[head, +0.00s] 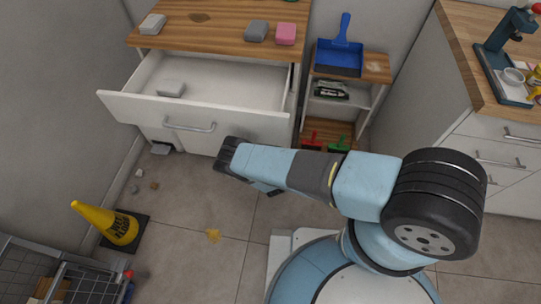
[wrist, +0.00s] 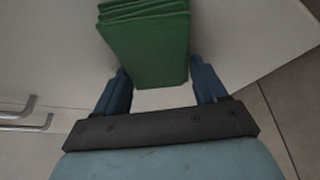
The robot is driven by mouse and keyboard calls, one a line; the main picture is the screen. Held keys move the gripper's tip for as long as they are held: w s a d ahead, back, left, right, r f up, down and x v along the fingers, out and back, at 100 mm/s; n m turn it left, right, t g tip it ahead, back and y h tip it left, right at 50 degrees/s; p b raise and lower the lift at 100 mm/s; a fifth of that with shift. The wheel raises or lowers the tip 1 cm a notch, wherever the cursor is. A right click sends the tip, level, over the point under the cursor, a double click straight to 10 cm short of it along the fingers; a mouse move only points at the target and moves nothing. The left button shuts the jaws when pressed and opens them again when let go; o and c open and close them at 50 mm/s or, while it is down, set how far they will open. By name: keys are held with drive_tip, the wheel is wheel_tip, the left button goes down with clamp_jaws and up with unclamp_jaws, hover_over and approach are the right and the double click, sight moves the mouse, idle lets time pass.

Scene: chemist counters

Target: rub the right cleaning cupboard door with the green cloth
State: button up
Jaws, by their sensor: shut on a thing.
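My gripper (wrist: 160,86) is shut on a folded green cloth (wrist: 150,48), with one blue finger on each side of it. The cloth's layers show at its top edge. White cupboard panels (wrist: 250,45) lie behind the cloth in the wrist view; I cannot tell for sure whether the cloth touches them. In the head view my gripper (head: 230,153) is low in front of the cupboard, below the open drawer (head: 150,108). The cloth is hidden there, and the right door is mostly hidden by the drawer front and my arm.
Sponges, including a pink one (head: 286,33), lie on the wooden top. A blue dustpan (head: 339,58) stands on the shelf unit at right. A yellow cone (head: 118,226) stands at left. Small debris (head: 213,235) lies on the floor.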

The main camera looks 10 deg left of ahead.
drive_tip(key=w+a, duration=0.1)
drive_tip(key=a, duration=0.8)
drive_tip(key=shift+w+a, duration=0.2)
drive_tip(key=shift+a, duration=0.05)
idle(0.7)
drive_tip(key=shift+r, duration=0.15)
drive_tip(key=shift+s, duration=0.1)
drive_tip(key=s, duration=0.6)
drive_tip(key=shift+a, duration=0.15)
idle(0.3)
drive_tip(key=s, duration=0.3)
drive_tip(key=shift+a, duration=0.1)
idle(0.4)
